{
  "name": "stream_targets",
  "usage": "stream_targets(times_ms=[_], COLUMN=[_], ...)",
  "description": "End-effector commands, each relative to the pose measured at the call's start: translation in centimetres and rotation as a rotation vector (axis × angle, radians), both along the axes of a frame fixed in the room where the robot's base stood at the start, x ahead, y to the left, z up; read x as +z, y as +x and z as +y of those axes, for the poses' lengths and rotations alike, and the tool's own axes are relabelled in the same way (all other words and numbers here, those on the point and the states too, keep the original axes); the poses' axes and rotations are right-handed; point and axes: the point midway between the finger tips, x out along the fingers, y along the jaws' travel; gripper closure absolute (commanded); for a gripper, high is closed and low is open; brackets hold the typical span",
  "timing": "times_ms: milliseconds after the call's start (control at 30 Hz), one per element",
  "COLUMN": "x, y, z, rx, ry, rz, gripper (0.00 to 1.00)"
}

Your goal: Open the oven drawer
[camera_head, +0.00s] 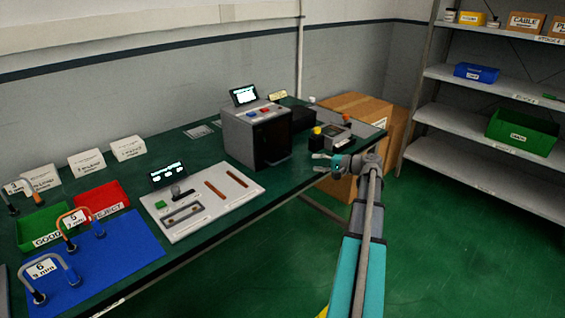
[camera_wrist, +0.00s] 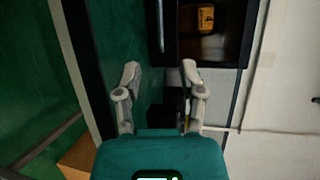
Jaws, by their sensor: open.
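The oven-like grey box (camera_head: 240,138) stands on the green bench in the head view, with its dark front (camera_head: 273,138) facing right. In the wrist view its dark front (camera_wrist: 245,45) fills the upper right. A pale bar handle (camera_wrist: 160,25) runs along it there, and a yellow label shows in its opening (camera_wrist: 205,18). I cannot tell which part is the drawer. My gripper (camera_head: 318,162) is to the right of the box, near the bench edge. Its two fingers are apart and empty in the wrist view (camera_wrist: 160,69), short of the handle and not touching it.
A small device with a yellow knob (camera_head: 330,137) stands on the bench just behind my gripper. A cardboard box (camera_head: 355,106) stands beyond the bench end. A shelf rack (camera_head: 465,125) is at the right. A white control panel (camera_head: 202,200) lies left of the grey box. The floor beside the bench is clear.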

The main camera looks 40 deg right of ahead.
Motion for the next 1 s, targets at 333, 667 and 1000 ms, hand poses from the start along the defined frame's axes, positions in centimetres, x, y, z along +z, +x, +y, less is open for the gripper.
stream_targets(times_ms=[333,667,1000], x=[-0.3,-1.1,-2.1], y=[1.1,4.8,9.3], z=[0.6,2.5,4.8], rx=[0.001,0.004,0.003], ry=[-0.001,-0.001,-0.001], rz=[0.000,0.001,0.001], gripper=[0.49,0.49,0.49])
